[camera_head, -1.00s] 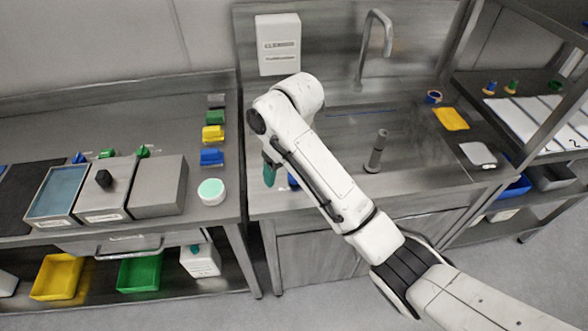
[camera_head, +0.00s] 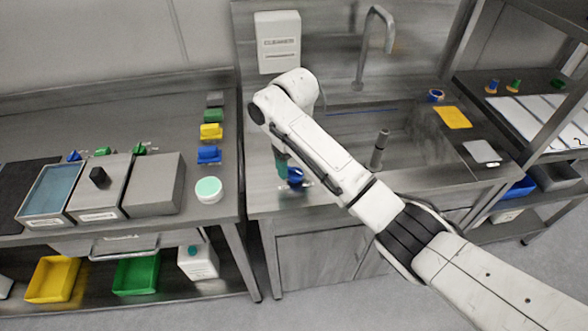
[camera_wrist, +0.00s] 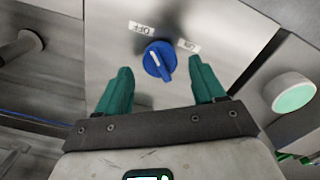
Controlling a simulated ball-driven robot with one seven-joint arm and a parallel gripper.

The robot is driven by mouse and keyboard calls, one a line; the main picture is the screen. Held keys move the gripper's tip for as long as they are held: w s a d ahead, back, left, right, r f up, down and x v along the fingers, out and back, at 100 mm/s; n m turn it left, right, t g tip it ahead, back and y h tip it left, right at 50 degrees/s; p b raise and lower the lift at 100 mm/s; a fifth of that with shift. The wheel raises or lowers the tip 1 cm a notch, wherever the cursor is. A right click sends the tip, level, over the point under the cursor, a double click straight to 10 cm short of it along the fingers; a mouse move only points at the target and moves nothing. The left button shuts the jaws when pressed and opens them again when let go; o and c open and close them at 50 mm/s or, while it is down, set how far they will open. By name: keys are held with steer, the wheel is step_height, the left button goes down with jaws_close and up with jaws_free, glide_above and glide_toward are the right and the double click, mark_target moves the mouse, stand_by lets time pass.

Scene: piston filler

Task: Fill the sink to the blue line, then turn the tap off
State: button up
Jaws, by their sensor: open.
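The blue tap knob (camera_head: 296,175) sits on the counter left of the sink. In the wrist view the knob (camera_wrist: 158,61) lies between labels reading OFF and ON. A white mark shows on its ridge. My gripper (camera_head: 281,163) is open just beside the knob in the head view; in the wrist view its green fingers (camera_wrist: 161,68) stand on either side of the knob, apart from it. The sink (camera_head: 405,150) has a blue line (camera_head: 362,111) along its back wall and a grey standpipe (camera_head: 379,150). The tap spout (camera_head: 374,40) arches above. I cannot make out flow or water level.
A white cleaner box (camera_head: 278,42) hangs on the wall behind my arm. A round mint-topped tub (camera_head: 208,190) stands on the left counter's edge. A yellow cloth (camera_head: 453,117) and a blue ring (camera_head: 436,96) lie right of the sink. My arm covers part of the counter and sink.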

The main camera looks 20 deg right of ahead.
steer(key=shift+f, duration=1.15)
steer(key=shift+c, duration=0.5)
steer(key=c, duration=1)
steer(key=shift+o, duration=0.2)
